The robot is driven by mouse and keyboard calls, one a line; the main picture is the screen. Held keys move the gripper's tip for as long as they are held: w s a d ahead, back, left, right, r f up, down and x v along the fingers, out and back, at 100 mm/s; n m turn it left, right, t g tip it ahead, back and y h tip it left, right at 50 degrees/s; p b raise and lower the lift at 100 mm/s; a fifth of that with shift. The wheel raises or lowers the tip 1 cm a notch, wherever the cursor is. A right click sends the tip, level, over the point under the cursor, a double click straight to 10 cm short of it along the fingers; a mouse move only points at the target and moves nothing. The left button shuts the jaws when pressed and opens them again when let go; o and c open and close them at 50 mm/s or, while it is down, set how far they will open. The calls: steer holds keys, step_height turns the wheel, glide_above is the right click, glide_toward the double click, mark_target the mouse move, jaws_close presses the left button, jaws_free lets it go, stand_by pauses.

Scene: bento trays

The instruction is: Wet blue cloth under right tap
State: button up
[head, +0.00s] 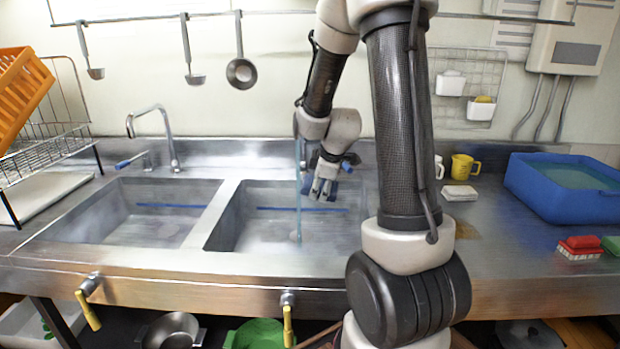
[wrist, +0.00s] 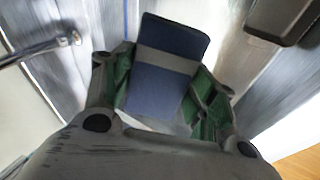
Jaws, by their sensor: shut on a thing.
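My gripper (head: 325,178) hangs over the right sink basin (head: 265,228). In the wrist view its green-padded fingers (wrist: 162,95) are shut on the blue cloth (wrist: 165,87), which has a grey band across it. In the head view only small blue patches show at the gripper, and I cannot tell which are cloth. A thin stream of water (head: 298,205) falls into the right basin just left of my gripper. The right tap itself is hidden behind my arm. I cannot tell whether the cloth touches the stream.
The left basin (head: 150,220) and its tap (head: 168,138) are clear. A dish rack (head: 62,150) stands at left. At right are a yellow mug (head: 463,166), a blue tub of water (head: 545,198) and a red brush (head: 578,250). Ladles hang from the rail above.

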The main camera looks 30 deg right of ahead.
steer(key=s+a+r, duration=0.1)
steer(key=s+r, duration=0.3)
steer(key=s, duration=0.1)
stand_by(0.4)
stand_by(0.7)
